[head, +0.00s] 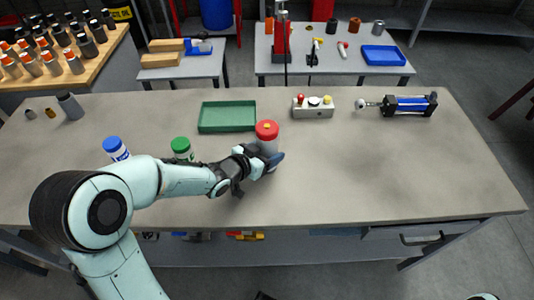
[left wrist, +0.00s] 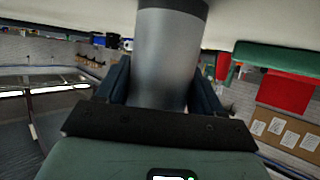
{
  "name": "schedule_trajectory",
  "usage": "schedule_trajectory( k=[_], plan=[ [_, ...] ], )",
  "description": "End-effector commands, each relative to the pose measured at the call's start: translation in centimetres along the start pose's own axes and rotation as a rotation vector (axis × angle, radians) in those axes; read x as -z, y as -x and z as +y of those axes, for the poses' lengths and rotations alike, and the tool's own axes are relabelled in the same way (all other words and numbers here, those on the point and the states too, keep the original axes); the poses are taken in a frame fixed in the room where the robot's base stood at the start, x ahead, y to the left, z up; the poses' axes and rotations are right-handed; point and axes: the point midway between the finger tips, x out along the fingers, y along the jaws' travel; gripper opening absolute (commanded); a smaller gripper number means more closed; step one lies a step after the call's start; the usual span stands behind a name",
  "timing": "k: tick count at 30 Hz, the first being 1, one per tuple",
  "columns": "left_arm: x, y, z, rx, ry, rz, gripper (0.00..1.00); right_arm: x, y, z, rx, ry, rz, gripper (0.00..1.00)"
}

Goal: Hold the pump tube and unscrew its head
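The pump tube (head: 267,145) is a grey cylinder with a red head (head: 267,129) that has a small yellow spot on top. It stands upright on the workbench near the middle. My left gripper (head: 272,160) reaches it from the left, low on its body. In the left wrist view the grey tube (left wrist: 168,60) lies between the two fingers of my left gripper (left wrist: 167,92), which appear to press on both its sides. The red head is out of that view. My right gripper is not in view.
A green tray (head: 227,117) lies behind and left of the tube. A block with coloured knobs (head: 313,107) and a blue cylinder unit (head: 409,104) stand at the back right. Blue-capped (head: 115,148) and green-capped (head: 182,148) bottles stand left, close to my arm. The bench's right front is clear.

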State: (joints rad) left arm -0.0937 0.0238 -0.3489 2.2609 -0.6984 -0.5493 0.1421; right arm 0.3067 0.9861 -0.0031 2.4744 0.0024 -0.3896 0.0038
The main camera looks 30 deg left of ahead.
Motion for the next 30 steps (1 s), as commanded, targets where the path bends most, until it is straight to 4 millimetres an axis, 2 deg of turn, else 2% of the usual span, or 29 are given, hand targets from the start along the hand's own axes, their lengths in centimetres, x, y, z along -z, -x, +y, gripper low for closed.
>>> schedule_trajectory(
  k=[1,3,4,13,19,23,30],
  plan=[
    [0.0,0.0,0.0,0.0,0.0,0.0,0.47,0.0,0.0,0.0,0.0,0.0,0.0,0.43],
    [0.0,0.0,0.0,0.0,0.0,0.0,0.24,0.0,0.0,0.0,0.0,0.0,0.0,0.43],
    [0.0,0.0,0.0,0.0,0.0,0.0,0.16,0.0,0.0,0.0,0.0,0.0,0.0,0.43],
    [0.4,0.1,0.0,0.0,-0.001,0.006,0.17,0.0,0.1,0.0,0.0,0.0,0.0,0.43],
    [2.1,0.8,0.0,-0.001,-0.002,0.01,0.17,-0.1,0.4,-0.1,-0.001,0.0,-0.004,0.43],
    [4.5,1.7,0.0,-0.001,-0.002,0.014,0.17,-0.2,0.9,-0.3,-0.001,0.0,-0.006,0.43],
    [11.1,4.4,0.0,-0.002,-0.003,0.014,0.17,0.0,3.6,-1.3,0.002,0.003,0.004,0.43]
  ],
)
